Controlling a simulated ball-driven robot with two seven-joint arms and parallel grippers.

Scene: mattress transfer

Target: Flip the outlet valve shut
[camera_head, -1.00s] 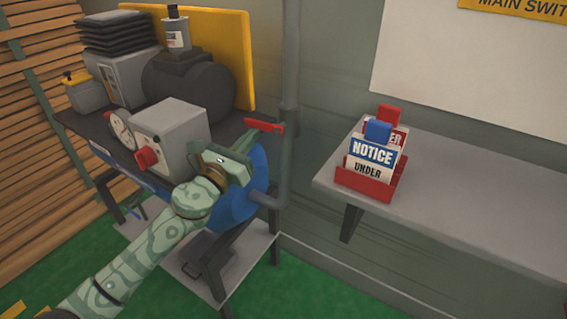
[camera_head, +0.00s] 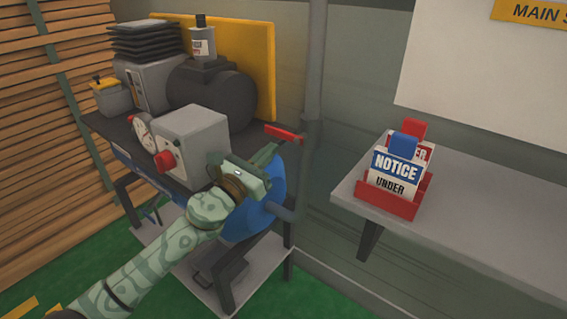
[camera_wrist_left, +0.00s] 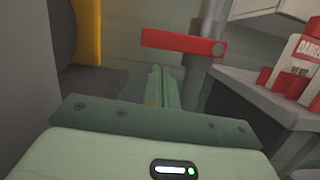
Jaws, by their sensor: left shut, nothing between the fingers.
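The outlet valve's red lever (camera_head: 284,133) lies roughly level at the right end of the machine, beside the grey vertical pipe. In the left wrist view the red lever (camera_wrist_left: 184,43) crosses the upper middle, just beyond the fingertips. My left gripper (camera_head: 270,153) is shut and empty, close below the lever; in the wrist view its fingers (camera_wrist_left: 163,88) point up toward the lever. I cannot tell whether they touch it. The valve body is mostly hidden. My right gripper is not in view.
A grey box with a red knob (camera_head: 165,161) and a gauge (camera_head: 143,130) stand left of my gripper, by the dark motor (camera_head: 225,95). A blue tank (camera_head: 240,218) sits beneath. A grey shelf (camera_head: 490,205) holds a red rack of notice tags (camera_head: 392,203).

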